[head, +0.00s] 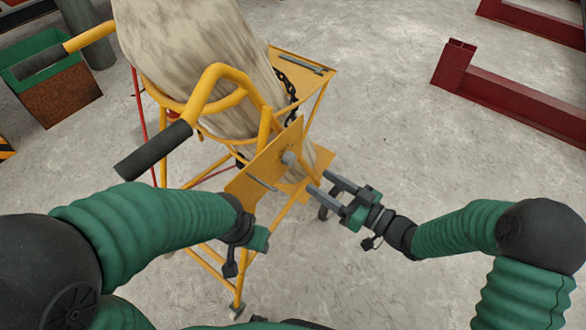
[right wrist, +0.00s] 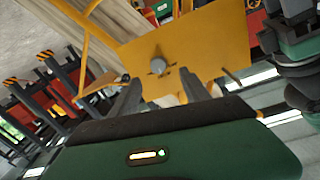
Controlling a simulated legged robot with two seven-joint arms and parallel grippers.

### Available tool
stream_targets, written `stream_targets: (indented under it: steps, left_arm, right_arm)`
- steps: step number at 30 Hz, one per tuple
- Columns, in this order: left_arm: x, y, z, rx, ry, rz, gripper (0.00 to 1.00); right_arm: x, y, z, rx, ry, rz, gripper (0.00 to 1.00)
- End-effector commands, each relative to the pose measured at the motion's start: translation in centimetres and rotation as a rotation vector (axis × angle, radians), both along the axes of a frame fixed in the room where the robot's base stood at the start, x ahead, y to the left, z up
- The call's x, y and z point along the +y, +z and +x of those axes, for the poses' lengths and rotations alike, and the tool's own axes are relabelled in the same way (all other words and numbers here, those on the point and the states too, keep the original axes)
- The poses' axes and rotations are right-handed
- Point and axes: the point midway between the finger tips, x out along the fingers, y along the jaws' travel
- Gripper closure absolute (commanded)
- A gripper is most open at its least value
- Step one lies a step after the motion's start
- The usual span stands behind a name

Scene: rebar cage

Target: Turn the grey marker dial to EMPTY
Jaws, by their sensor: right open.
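The grey marker dial (head: 288,157) is a small round knob on a yellow plate (head: 258,163) fixed to the yellow cart frame. It shows face-on near the middle of the right wrist view (right wrist: 158,66), with a small notch or pointer at its lower edge. I cannot read any EMPTY marking. My right gripper (head: 318,182) is open and empty, a short way right of and below the dial, its fingers pointing at the plate. In the right wrist view its two fingers (right wrist: 160,79) lie either side of the dial, apart from it. My left gripper (head: 257,240) is below the plate; its fingers are hidden.
A tall pale sack or bag (head: 190,60) stands in the yellow frame, with a dark chain (head: 289,83) beside it. A black-gripped handle (head: 153,150) juts left. A green-and-rust bin (head: 62,95) is far left. Red beams (head: 510,95) lie right. Floor between is clear.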

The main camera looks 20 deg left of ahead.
Motion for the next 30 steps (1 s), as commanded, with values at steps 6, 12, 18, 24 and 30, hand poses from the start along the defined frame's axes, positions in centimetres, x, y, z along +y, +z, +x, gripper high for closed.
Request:
stream_targets:
  steps: [6,12,18,24,30]
  left_arm:
    - [0.0,-2.3,0.0,0.001,-0.001,0.0,0.5]
    - [-0.1,-3.3,0.0,0.001,-0.001,0.0,0.5]
    - [0.0,-3.4,0.0,0.001,-0.001,0.0,0.5]
    - [0.0,-3.3,0.0,0.001,-0.001,0.0,0.5]
    - [-0.1,-3.3,0.0,0.001,-0.001,0.0,0.5]
  right_arm:
    - [4.9,-0.5,2.3,-0.004,0.0,0.004,0.45]
    - [8.3,-0.4,3.7,-0.001,-0.002,0.0,0.45]
    - [9.1,-0.2,4.1,0.001,-0.004,0.0,0.45]
    - [9.0,-0.1,4.1,0.001,-0.004,0.001,0.5]
    - [9.0,-0.1,4.1,0.0,-0.005,-0.001,0.77]
